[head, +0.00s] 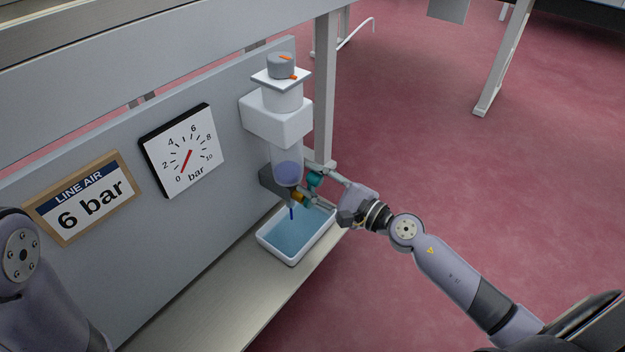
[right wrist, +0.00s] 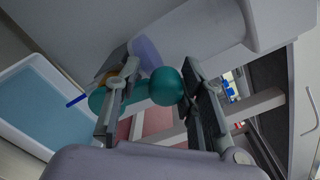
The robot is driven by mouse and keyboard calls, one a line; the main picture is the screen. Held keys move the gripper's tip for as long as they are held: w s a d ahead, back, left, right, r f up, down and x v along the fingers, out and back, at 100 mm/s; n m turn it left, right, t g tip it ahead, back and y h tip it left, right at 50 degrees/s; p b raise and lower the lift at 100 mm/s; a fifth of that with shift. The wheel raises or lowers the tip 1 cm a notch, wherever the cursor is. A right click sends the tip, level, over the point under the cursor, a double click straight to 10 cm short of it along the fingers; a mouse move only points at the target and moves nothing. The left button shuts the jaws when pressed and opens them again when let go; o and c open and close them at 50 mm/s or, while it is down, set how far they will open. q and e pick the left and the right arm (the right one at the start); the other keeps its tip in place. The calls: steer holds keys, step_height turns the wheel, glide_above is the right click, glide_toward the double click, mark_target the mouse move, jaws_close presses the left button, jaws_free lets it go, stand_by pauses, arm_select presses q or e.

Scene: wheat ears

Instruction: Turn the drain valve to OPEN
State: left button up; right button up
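The drain valve (head: 299,197) sits under the clear bowl (head: 287,165) of a white air unit on the grey panel. Its teal handle (right wrist: 163,87) has rounded ends, and it also shows in the head view (head: 315,179). My right gripper (right wrist: 162,72) is around the handle, fingers apart. One rounded end lies between the fingers, close to the right-hand finger; the other shows beyond the left-hand finger. I cannot tell whether either finger touches it. In the head view my right gripper (head: 322,182) reaches the valve from the right. No OPEN mark is readable. My left gripper is out of view.
A white tray (head: 263,243) of blue liquid stands below the valve on a narrow shelf (head: 205,325). A thin blue piece (head: 291,214) hangs above it. A gauge (head: 210,187) and a "LINE AIR 6 bar" sign (head: 90,207) are on the panel.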

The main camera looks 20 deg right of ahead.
steer(key=shift+o, duration=0.8)
steer(key=shift+a+r, duration=0.1)
steer(key=shift+r, duration=0.05)
steer(key=v, duration=1.2)
